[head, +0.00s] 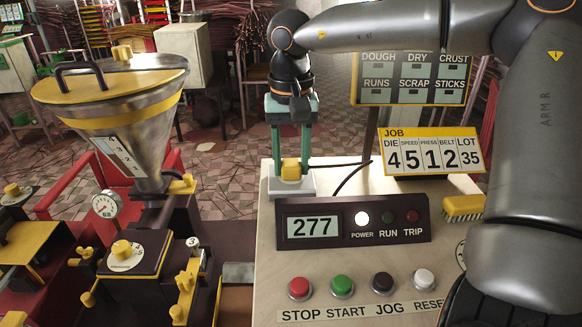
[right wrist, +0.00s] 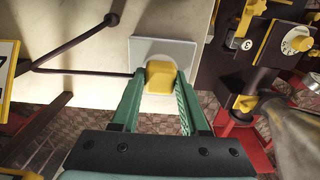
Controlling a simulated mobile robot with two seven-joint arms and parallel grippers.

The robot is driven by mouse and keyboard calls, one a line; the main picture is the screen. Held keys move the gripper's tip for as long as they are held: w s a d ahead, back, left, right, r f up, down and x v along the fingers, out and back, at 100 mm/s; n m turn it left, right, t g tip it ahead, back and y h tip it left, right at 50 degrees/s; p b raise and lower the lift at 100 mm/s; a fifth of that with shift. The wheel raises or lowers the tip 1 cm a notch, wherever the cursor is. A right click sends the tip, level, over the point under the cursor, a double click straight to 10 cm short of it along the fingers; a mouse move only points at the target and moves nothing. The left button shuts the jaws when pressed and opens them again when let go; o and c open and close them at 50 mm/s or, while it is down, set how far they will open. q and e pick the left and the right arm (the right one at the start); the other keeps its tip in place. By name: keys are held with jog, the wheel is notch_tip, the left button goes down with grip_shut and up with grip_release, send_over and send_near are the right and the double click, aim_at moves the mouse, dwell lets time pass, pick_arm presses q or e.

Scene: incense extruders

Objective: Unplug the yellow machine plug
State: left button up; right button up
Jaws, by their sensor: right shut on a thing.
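The yellow machine plug (head: 291,170) sits at a pale socket plate (head: 302,186) at the back edge of the control console. In the right wrist view the plug (right wrist: 160,76) lies between the green fingers, against the plate (right wrist: 188,56). My right gripper (head: 291,165) points down from above and is shut on the plug. Whether the plug is fully seated in the socket cannot be told. A dark cord (head: 352,172) runs beside the plug behind the display. My left gripper is not in view.
The console carries a display panel (head: 352,223) reading 277 with the power lamp (head: 362,218) lit. Several buttons (head: 341,285) line its front. A job sign (head: 432,152) and a yellow brush (head: 463,207) stand right. A hopper machine (head: 125,110) stands left.

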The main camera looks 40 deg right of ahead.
aim_at(291, 163)
grip_shut()
jog(key=shift+r, duration=0.1)
jog(key=shift+r+p, duration=2.85)
jog(key=shift+r, duration=0.1)
